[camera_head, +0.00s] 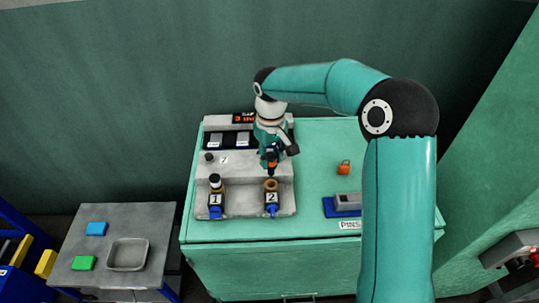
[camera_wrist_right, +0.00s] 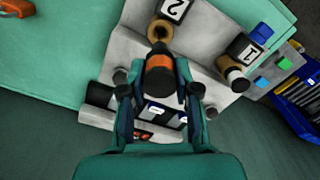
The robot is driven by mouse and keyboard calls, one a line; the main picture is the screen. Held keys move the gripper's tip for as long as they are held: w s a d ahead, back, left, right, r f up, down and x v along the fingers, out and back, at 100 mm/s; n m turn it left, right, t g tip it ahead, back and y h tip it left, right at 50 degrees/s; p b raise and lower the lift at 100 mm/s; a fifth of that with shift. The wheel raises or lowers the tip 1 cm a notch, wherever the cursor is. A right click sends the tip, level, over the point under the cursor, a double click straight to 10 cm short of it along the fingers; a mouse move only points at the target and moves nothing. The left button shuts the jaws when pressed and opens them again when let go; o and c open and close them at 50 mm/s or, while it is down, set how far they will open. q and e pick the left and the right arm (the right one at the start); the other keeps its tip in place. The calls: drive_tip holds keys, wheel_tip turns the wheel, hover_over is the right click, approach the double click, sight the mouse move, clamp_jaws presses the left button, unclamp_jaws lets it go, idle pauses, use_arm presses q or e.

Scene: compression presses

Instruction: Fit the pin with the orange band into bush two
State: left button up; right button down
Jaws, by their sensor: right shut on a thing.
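My right gripper (camera_head: 270,153) is shut on the pin with the orange band (camera_head: 271,166), a dark pin. In the right wrist view the pin (camera_wrist_right: 159,75) sits between the fingers (camera_wrist_right: 160,92), its orange band facing the camera. Bush two (camera_head: 271,186) is a tan ring on the grey fixture, behind a block marked 2. In the head view the pin hangs just above it; in the wrist view bush two (camera_wrist_right: 160,30) lies just beyond the pin's end, and I cannot tell whether they touch. My left gripper is not in view.
Bush one (camera_head: 215,188), marked 1, holds a pin with a dark top and pale band. A blue-based grey block (camera_head: 347,203) by the PINS label and an orange padlock-like thing (camera_head: 344,167) stand right. A side table (camera_head: 105,250) stands left.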

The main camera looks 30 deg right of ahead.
sight(270, 155)
drive_tip(key=shift+f+b, duration=1.2)
drive_tip(key=shift+f, duration=0.75)
drive_tip(key=shift+f+b, duration=1.6)
drive_tip(key=shift+f, duration=0.6)
drive_tip(key=c, duration=0.8)
unclamp_jaws()
drive_tip(key=shift+o, duration=0.2)
drive_tip(key=shift+r, duration=0.1)
wheel_tip(270, 155, up, 12)
drive_tip(key=shift+f, duration=0.1)
